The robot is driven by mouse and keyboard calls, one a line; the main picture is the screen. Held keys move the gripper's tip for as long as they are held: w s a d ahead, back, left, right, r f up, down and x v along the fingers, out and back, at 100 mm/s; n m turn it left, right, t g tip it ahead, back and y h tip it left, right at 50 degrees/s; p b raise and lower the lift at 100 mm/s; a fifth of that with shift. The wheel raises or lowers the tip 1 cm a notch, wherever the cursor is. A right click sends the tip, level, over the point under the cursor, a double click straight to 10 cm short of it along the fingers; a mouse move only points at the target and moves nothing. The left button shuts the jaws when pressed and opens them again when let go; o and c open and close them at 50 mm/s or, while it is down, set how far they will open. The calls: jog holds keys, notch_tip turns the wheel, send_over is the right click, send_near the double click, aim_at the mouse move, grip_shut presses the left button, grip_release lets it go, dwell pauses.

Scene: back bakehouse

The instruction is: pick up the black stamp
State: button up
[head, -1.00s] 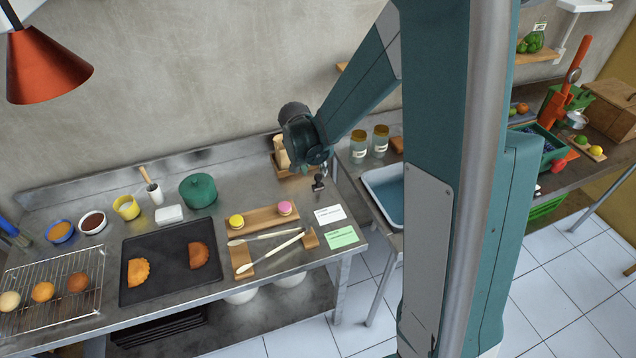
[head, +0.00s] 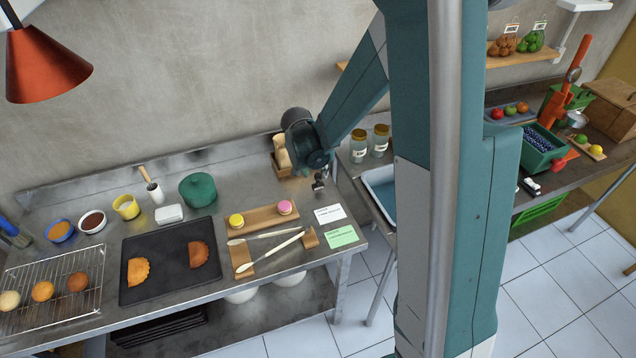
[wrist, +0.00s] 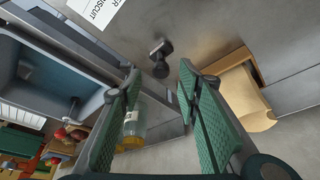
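The black stamp (head: 319,182) is a small dark piece on the steel table, near its right end, just behind the white label card. In the wrist view the stamp (wrist: 160,58) shows from above, with a round knob and a blockier part, just beyond the fingertips and roughly between them. My gripper (wrist: 160,72) is open, with its green ribbed fingers apart and nothing between the tips. In the head view my gripper (head: 317,163) hangs close above the stamp; its fingers are hard to make out there.
A white card (head: 329,214) and a green card (head: 342,236) lie in front. A wooden holder (head: 281,163) stands behind-left. Two yellow-lidded jars (head: 359,146) and a blue tray (head: 379,186) are to the right.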

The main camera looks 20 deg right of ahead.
aim_at(318, 175)
jog(key=shift+f, duration=0.1)
jog(key=shift+x, duration=2.5)
jog(key=shift+w, duration=0.15)
jog(key=c, duration=1)
